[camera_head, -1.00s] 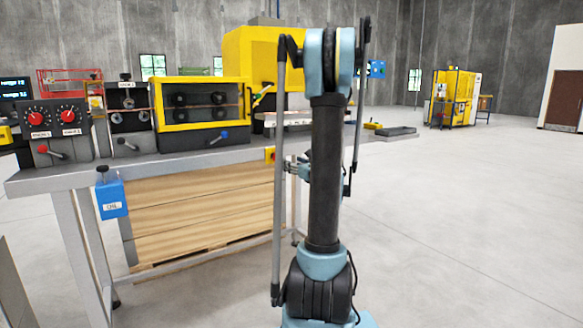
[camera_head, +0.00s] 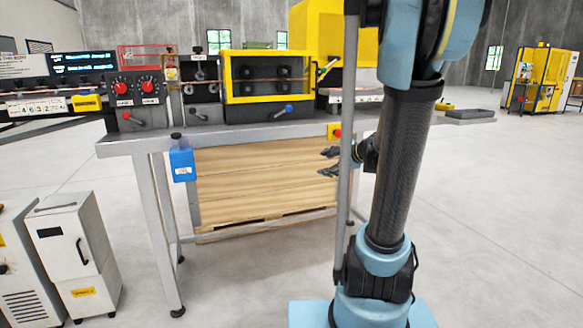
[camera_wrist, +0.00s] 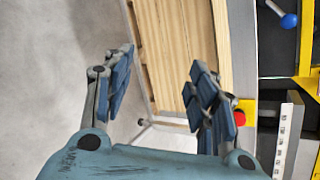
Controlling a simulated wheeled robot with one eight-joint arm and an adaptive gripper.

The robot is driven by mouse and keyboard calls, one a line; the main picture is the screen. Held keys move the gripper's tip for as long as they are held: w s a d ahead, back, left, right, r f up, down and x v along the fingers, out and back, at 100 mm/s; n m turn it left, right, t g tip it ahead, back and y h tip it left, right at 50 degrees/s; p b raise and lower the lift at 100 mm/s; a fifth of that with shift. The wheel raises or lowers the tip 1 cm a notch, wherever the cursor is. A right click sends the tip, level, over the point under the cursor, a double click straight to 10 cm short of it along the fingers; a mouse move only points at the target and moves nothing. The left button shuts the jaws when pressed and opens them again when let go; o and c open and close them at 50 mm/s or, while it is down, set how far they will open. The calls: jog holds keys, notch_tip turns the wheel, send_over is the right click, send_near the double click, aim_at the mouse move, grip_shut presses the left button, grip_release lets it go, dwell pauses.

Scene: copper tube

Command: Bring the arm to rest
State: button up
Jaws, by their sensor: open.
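My gripper (camera_head: 328,162) shows in the head view beside the right part of the workbench (camera_head: 120,147), in front of the stacked wooden boards. Part of it is hidden behind a grey rod of my arm. In the wrist view my gripper (camera_wrist: 160,90) has its two dark fingers spread apart, with nothing between them. Beyond the fingers are the boards (camera_wrist: 170,50) and bare floor. My arm stands tall at the right of the head view, bent at the top and leaning a little.
The bench carries a box with red knobs (camera_head: 136,88) and a yellow-framed machine (camera_head: 266,76). A red button on a yellow plate (camera_head: 334,131) is close to my gripper. A white cabinet (camera_head: 75,255) stands lower left.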

jog(key=s+d+f+n+g+h, duration=0.1)
jog(key=s+f+n, duration=0.3)
jog(key=s, duration=0.6)
jog(key=s+d+f+n+g+h, duration=0.2)
jog(key=s+f+n+g+h, duration=0.2)
jog(key=s+n, duration=0.3)
jog(key=s+d+f+n+g+h, duration=0.2)
jog(key=s+f+n, duration=0.2)
jog(key=s, duration=0.8)
jog(key=shift+s+d+f+n+g, duration=0.15)
jog(key=shift+s+f+n+g, duration=0.15)
jog(key=shift+n, duration=0.9)
